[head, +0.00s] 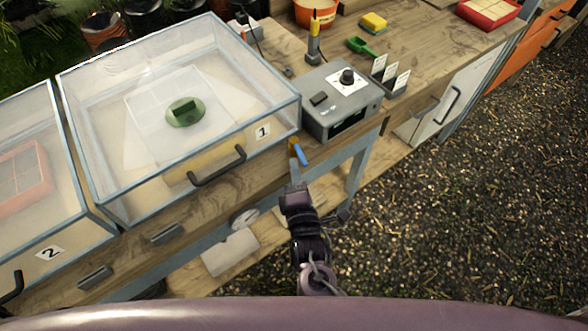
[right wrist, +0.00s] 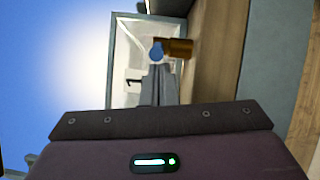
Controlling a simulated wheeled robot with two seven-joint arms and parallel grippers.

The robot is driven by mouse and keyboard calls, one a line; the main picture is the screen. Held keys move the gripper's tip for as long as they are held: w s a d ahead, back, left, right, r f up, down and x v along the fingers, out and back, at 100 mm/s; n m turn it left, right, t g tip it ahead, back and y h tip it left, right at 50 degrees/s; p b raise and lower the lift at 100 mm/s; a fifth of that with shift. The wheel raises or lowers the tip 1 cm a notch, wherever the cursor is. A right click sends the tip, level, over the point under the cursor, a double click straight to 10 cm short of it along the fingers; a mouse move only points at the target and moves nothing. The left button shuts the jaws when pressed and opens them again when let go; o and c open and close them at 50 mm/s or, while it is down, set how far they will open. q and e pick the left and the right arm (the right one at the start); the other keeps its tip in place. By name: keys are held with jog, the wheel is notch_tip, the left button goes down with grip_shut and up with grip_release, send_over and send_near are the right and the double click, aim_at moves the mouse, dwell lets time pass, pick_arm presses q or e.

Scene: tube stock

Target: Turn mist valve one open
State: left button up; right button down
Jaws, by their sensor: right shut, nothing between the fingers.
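Mist valve one shows as a blue lever (head: 300,155) with a brass body at the bench front, just below the right corner of the clear case marked 1 (head: 85,190). In the right wrist view the brass body (right wrist: 180,48) sticks out sideways, and the blue lever (right wrist: 156,50) shows end-on beyond my fingertips. My right gripper (head: 294,169) is shut and empty, right at the valve. Its fingers also show in the right wrist view (right wrist: 158,78). I cannot tell whether they touch the lever. My left gripper is not in view.
A grey control box (head: 340,108) with a black knob stands right of the case. A second case, marked 2 (head: 50,253), stands at the left. A black handle (head: 218,170) juts from case 1's front. The gravel floor (head: 450,220) at the right is open.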

jog(key=d+n+y+p, duration=0.2)
jog(key=y+p, duration=0.1)
jog(key=shift+w+d+g, duration=0.1)
jog(key=shift+w+g, duration=0.1)
jog(key=shift+g, duration=0.2)
jog(key=shift+f, duration=0.1)
